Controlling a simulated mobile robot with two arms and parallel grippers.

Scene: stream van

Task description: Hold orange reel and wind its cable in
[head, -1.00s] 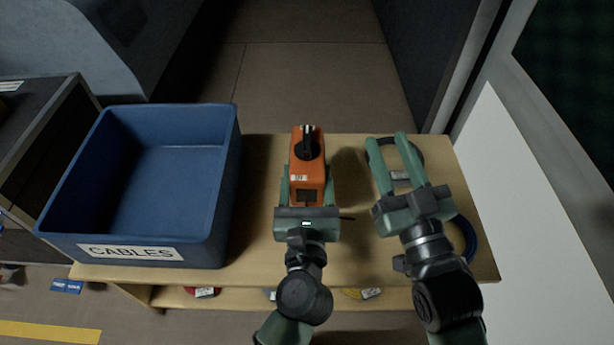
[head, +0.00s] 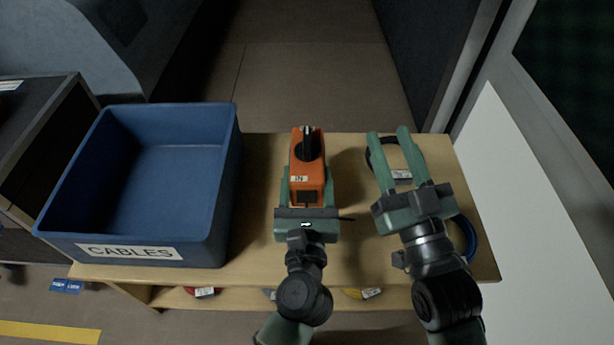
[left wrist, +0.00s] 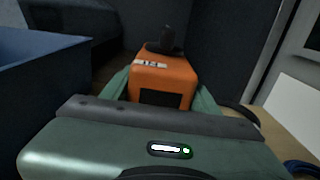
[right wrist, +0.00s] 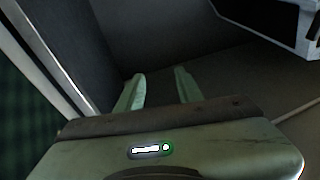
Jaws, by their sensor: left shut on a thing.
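The orange reel (head: 307,186) is a boxy orange case with a black knob (head: 309,146) on top and a small white label. It also shows in the left wrist view (left wrist: 172,77). My left gripper (head: 305,190) is shut on the reel, with a finger along each side. A short dark cable end (head: 346,218) sticks out to the right near the left gripper's palm. My right gripper (head: 390,150) is open and empty, to the right of the reel. Its two fingers (right wrist: 157,90) stand apart with nothing between them in the right wrist view.
A blue bin (head: 130,252) labelled CABLES stands on the left of the wooden table (head: 255,245) and looks empty. A dark cable coil (head: 416,155) lies behind my right gripper, a blue coil (head: 468,240) beside it. Several labelled coils lie on the shelf below. A white panel borders the right.

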